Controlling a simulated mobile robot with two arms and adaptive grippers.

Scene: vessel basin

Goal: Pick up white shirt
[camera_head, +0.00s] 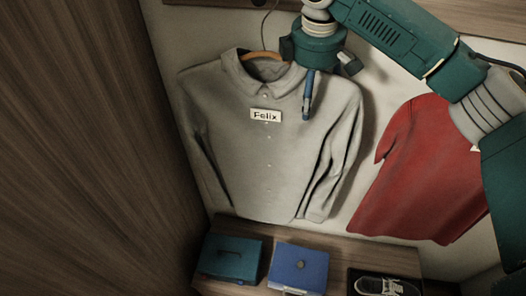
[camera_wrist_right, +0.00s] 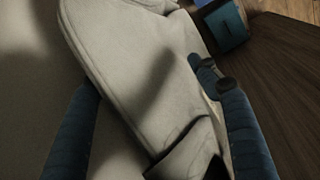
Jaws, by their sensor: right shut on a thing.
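The white shirt (camera_head: 238,160), greyish in this light, hangs upright on an orange hanger (camera_head: 262,55) against the pale wall. It has a collar, a row of buttons and a tag (camera_head: 266,115) reading "Felix". My right gripper (camera_head: 307,112) is at the shirt's shoulder on the picture's right, fingers pointing down. In the right wrist view, pale shirt cloth (camera_wrist_right: 140,70) runs between the two blue fingers of my right gripper (camera_wrist_right: 150,80), which is shut on the shirt. The exact contact is hard to see. My left gripper is not in view.
A red shirt (camera_head: 425,170) hangs to the right. Below, a wooden bench (camera_head: 225,225) holds a teal box (camera_head: 232,257), a blue box (camera_head: 299,266) and a shoe (camera_head: 386,286). A wooden panel (camera_head: 80,150) closes off the left side.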

